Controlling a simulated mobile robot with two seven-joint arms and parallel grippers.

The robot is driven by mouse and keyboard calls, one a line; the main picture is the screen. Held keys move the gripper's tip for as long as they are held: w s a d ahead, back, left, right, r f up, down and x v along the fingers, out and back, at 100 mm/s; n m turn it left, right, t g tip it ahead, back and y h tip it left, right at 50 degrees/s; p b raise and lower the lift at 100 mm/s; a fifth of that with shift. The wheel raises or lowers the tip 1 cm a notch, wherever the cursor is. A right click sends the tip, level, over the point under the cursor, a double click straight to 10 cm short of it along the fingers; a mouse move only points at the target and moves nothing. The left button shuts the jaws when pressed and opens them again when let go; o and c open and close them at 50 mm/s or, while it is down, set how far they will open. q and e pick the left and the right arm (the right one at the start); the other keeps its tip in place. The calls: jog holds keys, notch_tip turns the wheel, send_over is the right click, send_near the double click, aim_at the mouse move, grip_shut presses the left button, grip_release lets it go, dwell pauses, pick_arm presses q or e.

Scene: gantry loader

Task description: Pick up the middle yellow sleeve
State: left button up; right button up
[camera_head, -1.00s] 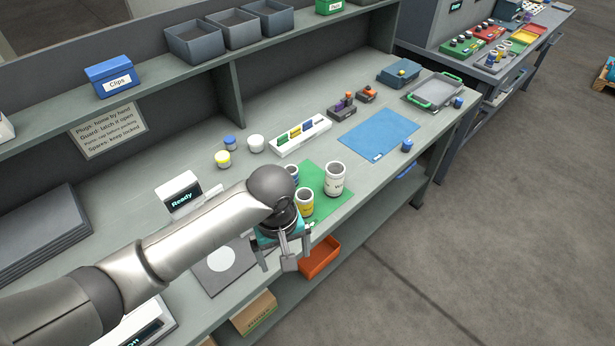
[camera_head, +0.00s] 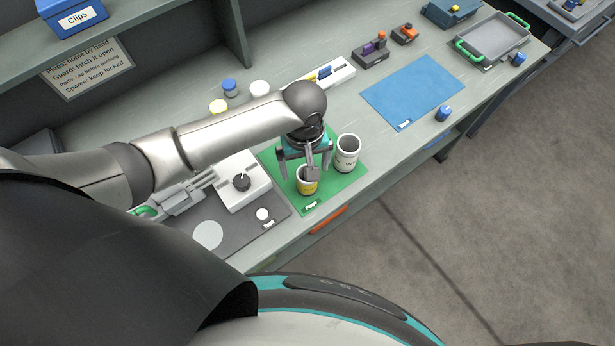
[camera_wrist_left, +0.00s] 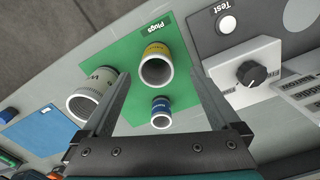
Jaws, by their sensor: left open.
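The middle yellow sleeve (camera_head: 304,188) stands upright on the green mat (camera_head: 345,183), partly behind a finger of my left gripper (camera_head: 305,172) in the head view. In the left wrist view, the yellow-banded sleeve (camera_wrist_left: 155,48) shows its open top between the two fingers of my left gripper (camera_wrist_left: 160,80). The gripper is open and empty, above the mat. A larger white sleeve (camera_head: 347,155) stands to the right; it also shows in the left wrist view (camera_wrist_left: 104,77). A smaller blue-banded sleeve (camera_wrist_left: 160,102) is hidden in the head view. My right gripper is out of view.
Yellow, blue and white jars stand behind my arm. A white rack (camera_head: 333,76) is behind.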

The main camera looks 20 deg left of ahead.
aim_at(306, 189)
pick_arm(q)
notch_tip(306, 189, down, 3)
jog(key=shift+r, duration=0.15)
jog(key=shift+w+f, duration=0.1)
jog(key=shift+f, duration=0.3)
notch_tip(306, 189, down, 5)
jog(key=shift+w+d+r+b, duration=0.1)
jog(key=shift+w+d+b, duration=0.05)
jog(key=shift+b, duration=0.55)
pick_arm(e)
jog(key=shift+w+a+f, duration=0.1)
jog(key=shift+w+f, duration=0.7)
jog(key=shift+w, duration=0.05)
pick_arm(q)
grip_shut()
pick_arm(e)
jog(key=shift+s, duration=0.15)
